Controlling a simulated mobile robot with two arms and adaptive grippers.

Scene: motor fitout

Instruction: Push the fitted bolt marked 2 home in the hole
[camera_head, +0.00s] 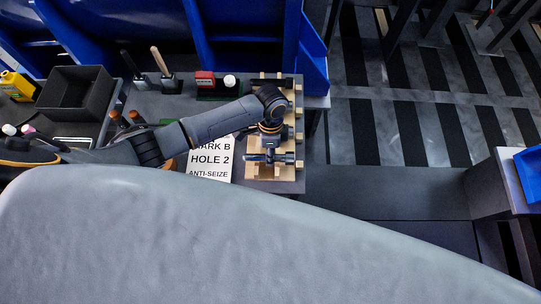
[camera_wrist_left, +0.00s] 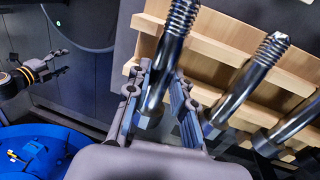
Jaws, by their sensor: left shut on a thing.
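My left gripper (camera_head: 270,157) hangs over the wooden bolt rack (camera_head: 285,172) on the bench. In the left wrist view my left gripper (camera_wrist_left: 158,82) is shut on a dark steel bolt (camera_wrist_left: 172,45), its threaded end pointing up and away. More bolts like it (camera_wrist_left: 250,80) lie to its right by the rack's wooden slats (camera_wrist_left: 225,48). No mark 2 can be read on any bolt. My right gripper (camera_wrist_left: 58,60) shows small at the left of the left wrist view, apart from the rack; its jaws are too small to judge. I cannot make out the hole.
A sheet reading "HOLE 2" and "ANTI-SEIZE" (camera_head: 210,162) lies left of the rack. A black bin (camera_head: 75,92), upright tools (camera_head: 160,66) and a red box (camera_head: 205,82) stand on the bench. A large grey curved surface (camera_head: 220,245) fills the foreground. A blue round part (camera_wrist_left: 40,155) shows at lower left.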

